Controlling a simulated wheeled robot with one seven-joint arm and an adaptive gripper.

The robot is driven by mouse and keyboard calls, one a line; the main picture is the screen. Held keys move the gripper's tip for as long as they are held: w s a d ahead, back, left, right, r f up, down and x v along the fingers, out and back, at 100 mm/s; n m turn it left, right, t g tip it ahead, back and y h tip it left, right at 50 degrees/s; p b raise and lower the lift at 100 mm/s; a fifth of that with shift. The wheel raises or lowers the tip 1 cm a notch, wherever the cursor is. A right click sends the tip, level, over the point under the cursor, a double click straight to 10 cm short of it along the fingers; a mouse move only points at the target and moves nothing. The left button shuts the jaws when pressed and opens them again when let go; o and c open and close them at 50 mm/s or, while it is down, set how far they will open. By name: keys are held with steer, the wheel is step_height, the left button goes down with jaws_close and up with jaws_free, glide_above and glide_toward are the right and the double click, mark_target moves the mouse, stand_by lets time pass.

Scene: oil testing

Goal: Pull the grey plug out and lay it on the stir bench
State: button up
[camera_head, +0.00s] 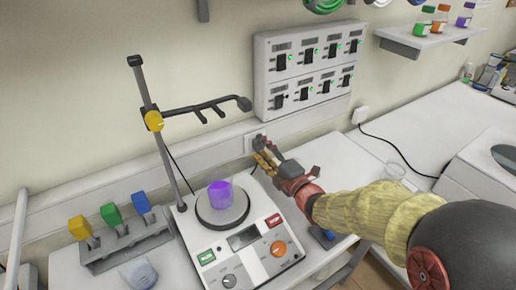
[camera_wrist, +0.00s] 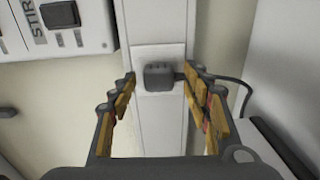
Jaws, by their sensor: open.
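The grey plug (camera_wrist: 159,76) sits in a white wall socket plate (camera_wrist: 159,53) in the wrist view. A dark cable shows to its right, partly behind a finger. My gripper (camera_wrist: 157,80) is open, with its yellow-padded fingers to the left and right of the plug.
A stand rod (camera_head: 160,130) with a clamp rises at the stirrer's left. A rack (camera_head: 128,243) with yellow, green and blue items stands left. A switch panel (camera_head: 305,65) hangs above my gripper. A white plug (camera_head: 360,114) is further right. Bare bench lies right of my gripper.

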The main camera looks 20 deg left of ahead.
steer(key=shift+w+a, duration=0.25)
steer(key=shift+a, duration=0.05)
steer(key=shift+r, duration=0.1)
steer(key=shift+b, duration=1.05)
stand_by(1.0)
steer(key=c, duration=0.3)
jaws_close()
stand_by(0.4)
steer(key=b+v, duration=0.1)
steer(key=v, duration=0.5)
stand_by(1.2)
